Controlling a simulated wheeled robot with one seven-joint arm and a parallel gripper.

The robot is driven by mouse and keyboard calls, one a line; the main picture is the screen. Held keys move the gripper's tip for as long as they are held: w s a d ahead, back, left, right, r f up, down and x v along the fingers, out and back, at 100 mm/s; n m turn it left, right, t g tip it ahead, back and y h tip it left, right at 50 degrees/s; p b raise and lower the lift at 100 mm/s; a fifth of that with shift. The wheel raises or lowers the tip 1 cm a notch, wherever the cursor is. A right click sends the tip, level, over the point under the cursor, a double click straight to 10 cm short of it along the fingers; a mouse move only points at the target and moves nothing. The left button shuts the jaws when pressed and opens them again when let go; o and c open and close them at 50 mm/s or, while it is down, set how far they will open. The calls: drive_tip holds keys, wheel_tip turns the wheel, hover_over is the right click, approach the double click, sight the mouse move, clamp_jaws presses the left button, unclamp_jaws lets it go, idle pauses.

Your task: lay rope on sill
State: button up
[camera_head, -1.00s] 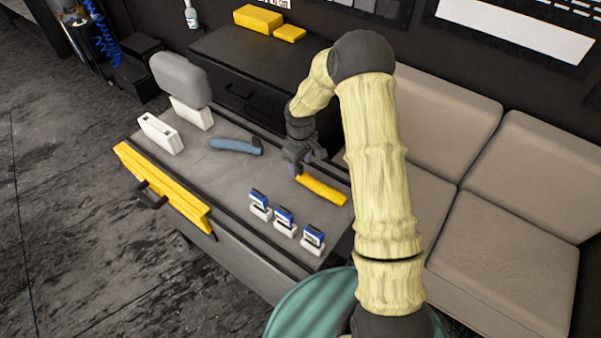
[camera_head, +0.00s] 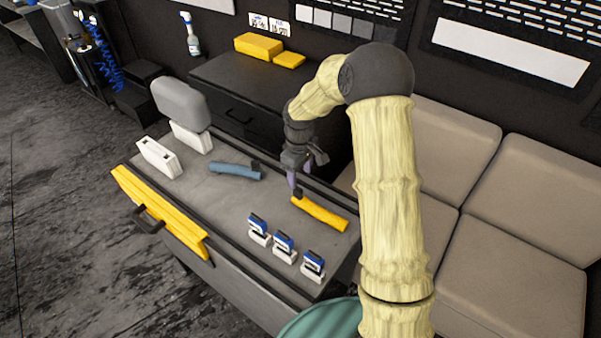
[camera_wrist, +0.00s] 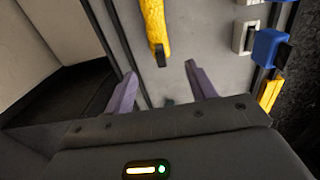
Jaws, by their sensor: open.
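A yellow rope-like roll (camera_head: 320,214) with a dark end lies on the grey panel top (camera_head: 205,200). A blue rope-like roll (camera_head: 232,171) with a dark end lies farther left on the same top; I cannot tell which one is the task's rope. My gripper (camera_head: 299,190) is over the top, by the yellow roll's dark end. In the wrist view, the gripper's purple fingers (camera_wrist: 162,88) are apart with nothing between them, and the yellow roll (camera_wrist: 155,22) lies just beyond them. No separate sill is clearly distinguishable; the panel top has dark long edges.
Several small blue-and-white clamps (camera_head: 284,246) stand at the near right. White blocks (camera_head: 158,157) stand at the left end, by a grey headrest-like pad (camera_head: 180,103). A yellow strip with a handle (camera_head: 160,215) runs along the front. Beige seats (camera_head: 500,235) are at right.

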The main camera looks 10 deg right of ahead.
drive_tip(key=s+d+r+m+t, duration=0.1)
drive_tip(key=s+r+m, duration=0.3)
drive_tip(key=s, duration=0.7)
drive_tip(key=s+d+r+m+t, duration=0.1)
drive_tip(key=s+d+r+m, duration=0.3)
drive_tip(key=s, duration=0.7)
wheel_tip(320, 180, up, 2)
drive_tip(key=shift+s+m+t, duration=0.15)
drive_tip(key=shift+m+t, duration=0.15)
drive_tip(key=shift+m, duration=0.2)
